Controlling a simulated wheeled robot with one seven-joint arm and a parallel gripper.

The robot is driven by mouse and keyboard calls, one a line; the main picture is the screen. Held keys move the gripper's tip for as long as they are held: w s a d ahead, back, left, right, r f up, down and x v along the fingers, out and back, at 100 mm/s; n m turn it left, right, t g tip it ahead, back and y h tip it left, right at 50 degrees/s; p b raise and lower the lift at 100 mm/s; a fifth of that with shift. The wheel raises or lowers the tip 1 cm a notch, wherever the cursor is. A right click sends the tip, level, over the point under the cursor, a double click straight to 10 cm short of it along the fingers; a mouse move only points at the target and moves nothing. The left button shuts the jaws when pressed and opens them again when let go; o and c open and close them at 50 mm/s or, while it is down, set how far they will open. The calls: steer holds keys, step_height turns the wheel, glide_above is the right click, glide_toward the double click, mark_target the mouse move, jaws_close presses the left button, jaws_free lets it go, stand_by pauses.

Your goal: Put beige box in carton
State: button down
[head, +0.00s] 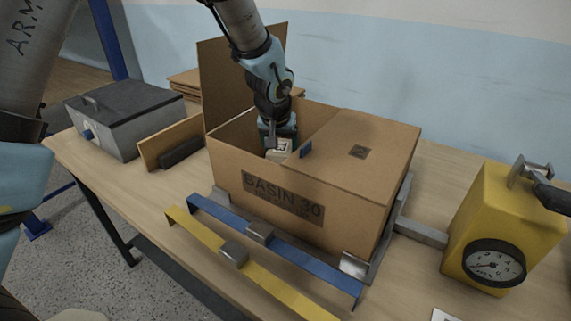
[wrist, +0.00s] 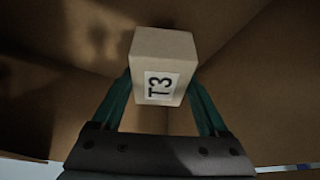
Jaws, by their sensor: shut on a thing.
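The carton (head: 262,190) is a large brown cardboard box marked "BASIN 30" on the table. Its left flap stands upright and its right flap lies closed over the right part of the top. My gripper (head: 279,145) reaches down into the open left part of the carton. It is shut on the beige box (wrist: 165,68), a small block with a white "T3" label. The beige box also shows in the head view (head: 279,151), partly hidden by the gripper. In the wrist view my gripper (wrist: 163,98) has a finger on each side of the box, with brown cardboard walls around.
A blue bar (head: 285,252) and a yellow bar (head: 262,274) lie in front of the carton. A yellow device with a dial (head: 500,225) stands at right. A grey metal box (head: 125,115) and a board (head: 172,142) stand at left.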

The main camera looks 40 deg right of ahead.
steer(key=shift+f+p, duration=0.5)
steer(key=shift+f, duration=1.75)
jaws_free()
steer(key=shift+f, duration=0.1)
